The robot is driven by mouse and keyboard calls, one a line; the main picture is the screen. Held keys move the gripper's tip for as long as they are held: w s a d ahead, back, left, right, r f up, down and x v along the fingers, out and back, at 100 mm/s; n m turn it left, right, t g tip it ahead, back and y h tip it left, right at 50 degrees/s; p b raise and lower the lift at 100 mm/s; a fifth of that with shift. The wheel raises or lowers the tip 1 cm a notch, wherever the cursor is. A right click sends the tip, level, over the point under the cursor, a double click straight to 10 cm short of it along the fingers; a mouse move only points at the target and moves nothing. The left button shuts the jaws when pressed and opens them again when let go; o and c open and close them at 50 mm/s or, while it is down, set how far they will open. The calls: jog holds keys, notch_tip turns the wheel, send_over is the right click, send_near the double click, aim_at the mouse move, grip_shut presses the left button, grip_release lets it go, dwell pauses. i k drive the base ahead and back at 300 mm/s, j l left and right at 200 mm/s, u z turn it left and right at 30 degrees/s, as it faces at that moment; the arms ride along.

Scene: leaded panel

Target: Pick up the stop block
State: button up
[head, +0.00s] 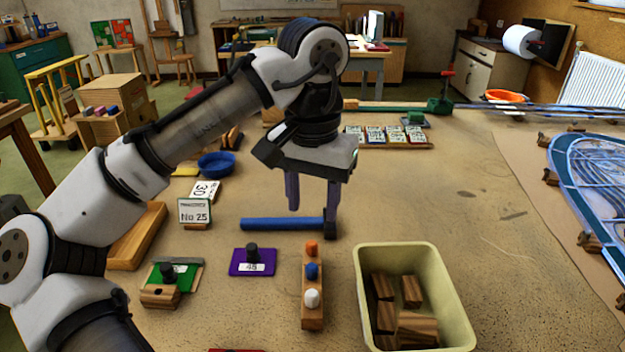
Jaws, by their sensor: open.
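No single block is marked as the stop block, and I cannot tell which one it is. Several brown wooden blocks (411,291) lie loose inside a pale yellow bin (362,254) at the lower right. Other small wooden blocks (589,243) stand along the edge of the blue leaded panel (600,190) at the right. My gripper (312,218) points down over the middle of the table, left of and beyond the bin. Its two fingers are apart with no block between them. The right finger overlaps the dark end of a blue-handled tool (280,224); I cannot tell if they touch.
A wooden strip with orange, blue and white knobs (312,298) stands left of the bin. A purple plate (253,262), a green plate with a wooden block (170,283), number cards (195,211) and a blue bowl (216,164) lie further left. Bare table lies between bin and panel.

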aim_at(154, 296)
jog(key=k, duration=1)
